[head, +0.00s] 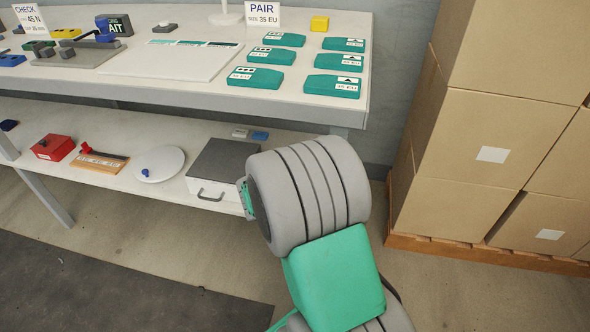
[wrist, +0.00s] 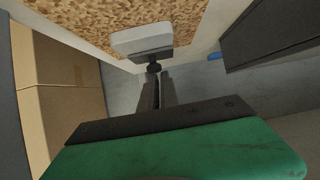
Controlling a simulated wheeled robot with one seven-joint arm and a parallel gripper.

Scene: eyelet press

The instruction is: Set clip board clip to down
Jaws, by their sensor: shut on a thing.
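In the wrist view a board (wrist: 95,20) with a brown speckled face and a pale border fills the top. A light grey clip (wrist: 143,40) sits at its near edge, with a small dark knob (wrist: 153,68) in front of it. My gripper (wrist: 156,80) has its two dark fingers close together, with their tips at the knob. It is shut on the knob. In the head view my arm covers the fingers, and I cannot make out the board or clip there.
A grey drawer box (head: 220,170) stands on the lower shelf beside my wrist, with a blue item (head: 260,135) behind it. The upper table (head: 185,88) holds several teal packs. Stacked cartons (head: 470,150) on a pallet stand to the right. Floor at the front left is clear.

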